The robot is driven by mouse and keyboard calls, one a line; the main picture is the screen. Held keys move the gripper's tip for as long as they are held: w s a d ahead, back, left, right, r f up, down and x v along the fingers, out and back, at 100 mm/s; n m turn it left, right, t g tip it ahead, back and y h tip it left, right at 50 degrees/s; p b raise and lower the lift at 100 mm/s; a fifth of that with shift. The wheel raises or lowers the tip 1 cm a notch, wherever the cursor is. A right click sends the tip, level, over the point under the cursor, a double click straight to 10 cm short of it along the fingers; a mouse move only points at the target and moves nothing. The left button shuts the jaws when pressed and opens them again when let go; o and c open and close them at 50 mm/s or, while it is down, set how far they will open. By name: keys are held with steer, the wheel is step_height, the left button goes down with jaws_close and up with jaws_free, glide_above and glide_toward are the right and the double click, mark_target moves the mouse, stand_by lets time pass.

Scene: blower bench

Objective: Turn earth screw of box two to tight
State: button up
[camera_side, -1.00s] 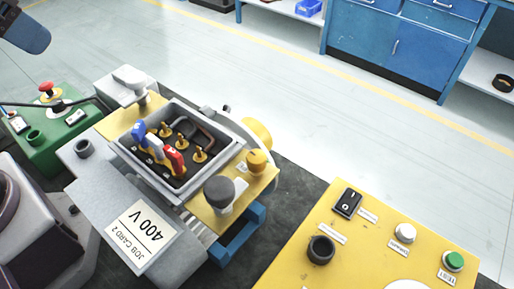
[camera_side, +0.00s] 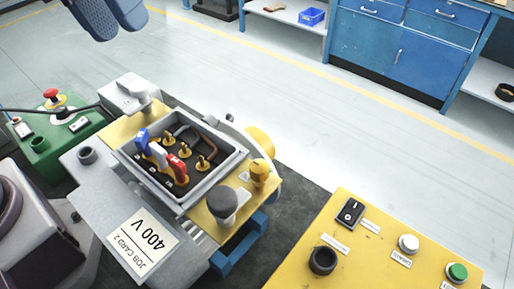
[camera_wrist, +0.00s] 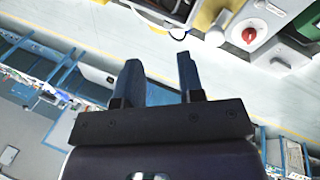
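An open grey terminal box (camera_side: 200,200) sits on the bench with blue, white and red pieces and several brass posts inside. A card (camera_side: 143,242) reading "JOB CARD 2, 400 V" lies in front of it. On the yellow plate at the box's right end are a yellow knob (camera_side: 260,172) and a dark grey-capped knob (camera_side: 223,203). I cannot tell which part is the earth screw. My gripper (camera_side: 120,32) is at the top left, raised and well apart from the box. In the wrist view my gripper (camera_wrist: 160,72) is open, with nothing between its fingers.
A yellow control panel (camera_side: 385,248) with a black switch, knob and buttons stands at lower right. A green box (camera_side: 48,155) with a red button is at left. A grey machine (camera_side: 30,230) fills the lower left. Blue cabinets (camera_side: 400,50) stand behind clear floor.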

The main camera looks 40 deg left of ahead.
mark_target(259, 166)
steer(key=w+d+f+n+g+h, duration=0.1)
steer(key=w+d+n+g, duration=0.15)
steer(key=d+n, duration=0.3)
steer(key=w+d+f+n+g, duration=0.1)
steer(key=w+d+f+n, duration=0.1)
steer(key=w+d+n, duration=0.3)
steer(key=shift+m, duration=0.75)
steer(key=x, duration=0.4)
steer(key=s+x, duration=0.1)
steer(key=x, duration=0.3)
steer(key=s+d+x, duration=0.1)
steer(key=x, duration=0.4)
steer(key=shift+d+r, duration=0.1)
steer(key=shift+r, duration=0.3)
steer(key=c, duration=0.6)
